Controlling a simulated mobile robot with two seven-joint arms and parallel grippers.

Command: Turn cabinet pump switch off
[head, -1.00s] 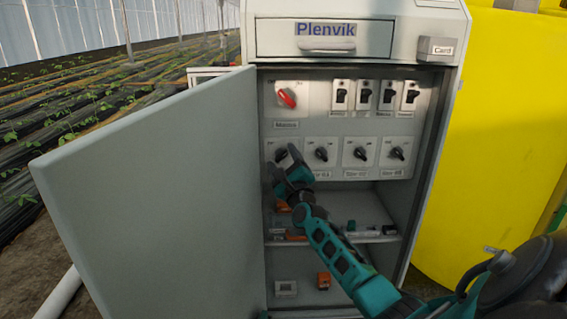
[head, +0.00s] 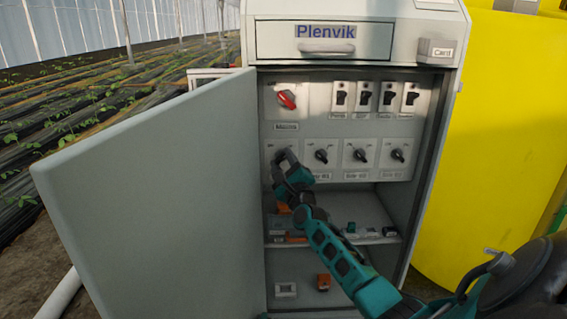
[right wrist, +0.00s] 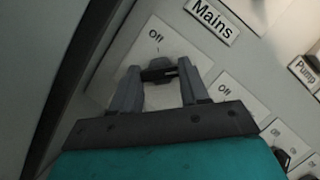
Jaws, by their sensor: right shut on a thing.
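The open cabinet (head: 425,150) shows a panel with a lower row of black rotary switches. My right gripper (head: 284,156) is at the leftmost switch of that row. In the right wrist view its fingers (right wrist: 160,78) are shut on the dark knob (right wrist: 158,63), with "Off" printed beside it. The gripper hides this switch's name label. Above, a black toggle switch (head: 341,97) is first in a row of several; the right wrist view shows a "Pump" label (right wrist: 304,72) at its right edge. My left gripper is not in view.
The red mains switch (head: 287,100) is above the gripped knob. The open cabinet door (head: 150,190) stands close on the left. More rotary switches (head: 360,155) sit to the right. A shelf (head: 345,215) with small parts lies below. A yellow tank (head: 505,130) stands at right.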

